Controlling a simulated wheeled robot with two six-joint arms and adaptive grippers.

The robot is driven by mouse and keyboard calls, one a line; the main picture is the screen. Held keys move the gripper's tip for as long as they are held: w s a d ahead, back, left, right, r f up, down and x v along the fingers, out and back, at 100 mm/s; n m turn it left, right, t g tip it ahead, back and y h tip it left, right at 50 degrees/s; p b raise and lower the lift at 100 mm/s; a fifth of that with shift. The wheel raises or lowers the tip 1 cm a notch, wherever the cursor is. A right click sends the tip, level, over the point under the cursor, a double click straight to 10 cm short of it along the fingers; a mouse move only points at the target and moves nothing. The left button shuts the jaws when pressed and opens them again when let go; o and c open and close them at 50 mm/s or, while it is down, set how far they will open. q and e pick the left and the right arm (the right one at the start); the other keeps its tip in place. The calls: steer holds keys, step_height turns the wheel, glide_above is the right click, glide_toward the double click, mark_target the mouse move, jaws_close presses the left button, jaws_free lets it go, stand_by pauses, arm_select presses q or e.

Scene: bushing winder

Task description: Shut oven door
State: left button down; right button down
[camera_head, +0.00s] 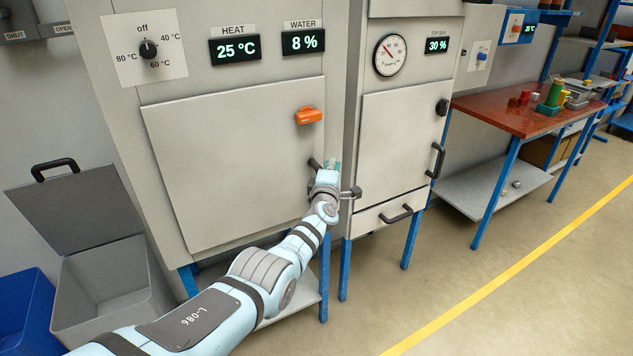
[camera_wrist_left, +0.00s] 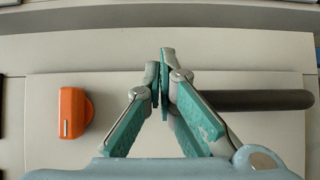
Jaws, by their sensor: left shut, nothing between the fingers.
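The oven door (camera_head: 225,150) is the large pale panel under the HEAT and WATER displays. It looks flush or nearly flush with the cabinet front. An orange latch knob (camera_head: 309,116) sits near its upper right edge and also shows at the left in the wrist view (camera_wrist_left: 75,112). The dark door handle (camera_head: 313,163) is mostly hidden by my left gripper (camera_head: 332,164). In the wrist view the handle (camera_wrist_left: 260,100) runs right from behind the fingers. My left gripper (camera_wrist_left: 160,80) is shut and empty, in front of the door beside the handle. Contact cannot be told.
A second cabinet (camera_head: 395,145) with a gauge and handles stands right of the oven. An open grey bin (camera_head: 105,285) and a blue bin (camera_head: 25,310) stand at lower left. A red-topped table (camera_head: 510,112) stands at right. The floor in front is clear.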

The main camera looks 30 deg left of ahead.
arm_select(q)
steer(key=s+d+p, duration=0.8)
steer(key=d+p, duration=0.1)
steer(key=d, duration=0.3)
steer(key=shift+s+r, duration=0.25)
steer(key=shift+r, duration=0.1)
steer(key=shift+s+a, duration=0.15)
